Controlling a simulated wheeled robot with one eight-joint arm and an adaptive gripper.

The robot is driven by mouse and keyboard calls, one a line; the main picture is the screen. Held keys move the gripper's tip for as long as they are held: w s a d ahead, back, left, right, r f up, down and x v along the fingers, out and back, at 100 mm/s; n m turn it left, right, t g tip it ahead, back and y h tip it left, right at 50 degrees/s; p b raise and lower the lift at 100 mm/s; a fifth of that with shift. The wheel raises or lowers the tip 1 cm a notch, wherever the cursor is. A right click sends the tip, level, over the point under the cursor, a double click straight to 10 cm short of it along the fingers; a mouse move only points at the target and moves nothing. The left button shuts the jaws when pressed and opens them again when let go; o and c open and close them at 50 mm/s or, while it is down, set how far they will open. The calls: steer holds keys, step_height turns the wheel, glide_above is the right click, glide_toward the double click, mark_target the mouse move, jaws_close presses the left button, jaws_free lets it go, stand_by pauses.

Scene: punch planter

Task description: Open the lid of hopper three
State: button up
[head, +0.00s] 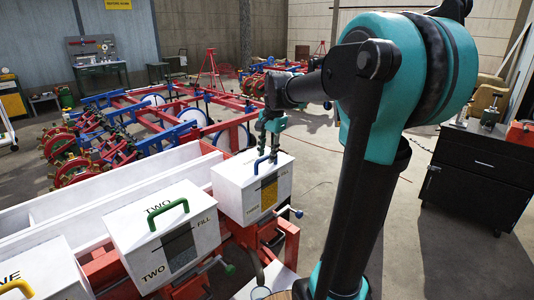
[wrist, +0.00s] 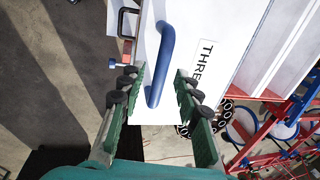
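Hopper three (head: 240,200) is the white box at the right end of the row in the head view. Its lid looks shut, with a blue handle (head: 258,166) on top. In the wrist view the white lid (wrist: 215,25) shows part of the word THREE, and the blue handle (wrist: 165,50) runs lengthwise. My gripper (head: 271,150) is just above the lid, pointing down at the handle. In the wrist view my gripper (wrist: 157,80) is open. The near end of the handle lies between its green fingers in the picture, with gaps on both sides.
Hopper two (head: 150,255) with a green handle (head: 169,215) stands to the left, and a hopper with a yellow handle (head: 17,287) is further left. A blue-ended crank (head: 290,212) sticks out right of hopper three. A black cabinet (head: 475,180) stands at the right.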

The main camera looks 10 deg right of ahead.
jaws_close()
steer(key=shift+w+a+r+g, duration=0.2)
steer(key=shift+w+r+g, duration=0.1)
steer(key=shift+r, duration=0.3)
steer(key=w+a+r, duration=0.4)
steer(key=w+r, duration=0.2)
steer(key=r, duration=0.1)
steer(key=w+a+r+g+h, duration=0.1)
steer(key=w+a+g+h, duration=0.3)
steer(key=w+a, duration=0.4)
steer(key=shift+w+a+r+g, duration=0.25)
steer(key=shift+w+g, duration=0.55)
steer(key=shift+w, duration=0.85)
steer(key=shift+f, duration=0.1)
